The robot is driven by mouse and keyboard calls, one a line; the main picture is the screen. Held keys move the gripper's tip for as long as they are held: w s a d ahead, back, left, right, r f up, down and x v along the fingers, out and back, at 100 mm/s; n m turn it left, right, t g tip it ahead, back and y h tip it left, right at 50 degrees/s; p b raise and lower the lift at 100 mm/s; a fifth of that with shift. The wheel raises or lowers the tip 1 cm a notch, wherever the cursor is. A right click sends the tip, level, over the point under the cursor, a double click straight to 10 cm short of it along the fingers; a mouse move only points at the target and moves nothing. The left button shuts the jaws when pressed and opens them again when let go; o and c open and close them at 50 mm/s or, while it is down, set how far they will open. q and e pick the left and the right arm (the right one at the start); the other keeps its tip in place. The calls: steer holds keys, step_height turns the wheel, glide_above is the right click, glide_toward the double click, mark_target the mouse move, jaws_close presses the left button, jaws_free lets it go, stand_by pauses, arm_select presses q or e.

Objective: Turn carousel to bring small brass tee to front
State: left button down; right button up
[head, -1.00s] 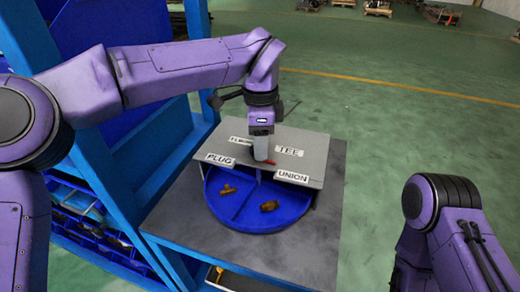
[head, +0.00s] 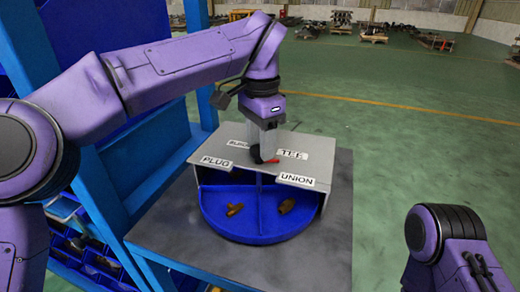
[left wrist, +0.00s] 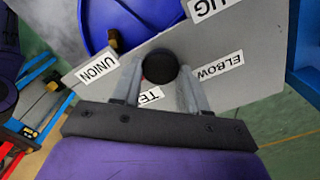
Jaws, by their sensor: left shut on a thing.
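The carousel is a round blue tray (head: 240,235) under a grey cover (head: 315,155) with labels PLUG, TEE, UNION and one partly hidden. A divider points almost straight to the front. A small brass piece (head: 234,209), tee-like in shape, lies in the front left compartment. A darker brownish fitting (head: 286,206) lies in the front right one. My left gripper (head: 263,154) points down over the cover, shut on the black knob (left wrist: 160,66). A red pointer (head: 272,161) shows beside the knob. The rear compartments are hidden under the cover. My right gripper is out of view.
The carousel stands on a grey table (head: 335,235). A blue rack (head: 95,130) with bins stands to the left. My right forearm is at the lower right, apart from the table. Green floor is open beyond the table.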

arm_select(q)
steer(key=shift+n+b, duration=1.4)
steer(key=shift+b, duration=0.2)
steer(key=shift+w+a+r+n+b, duration=0.1)
steer(key=shift+n+b, duration=0.75)
steer(key=shift+n, duration=0.05)
steer(key=shift+r, duration=0.1)
steer(key=c, duration=0.6)
jaws_free()
step_height(320, 180, up, 10)
steer(key=p, duration=0.6)
steer(key=shift+r+p, duration=0.2)
steer(key=shift+p, duration=0.1)
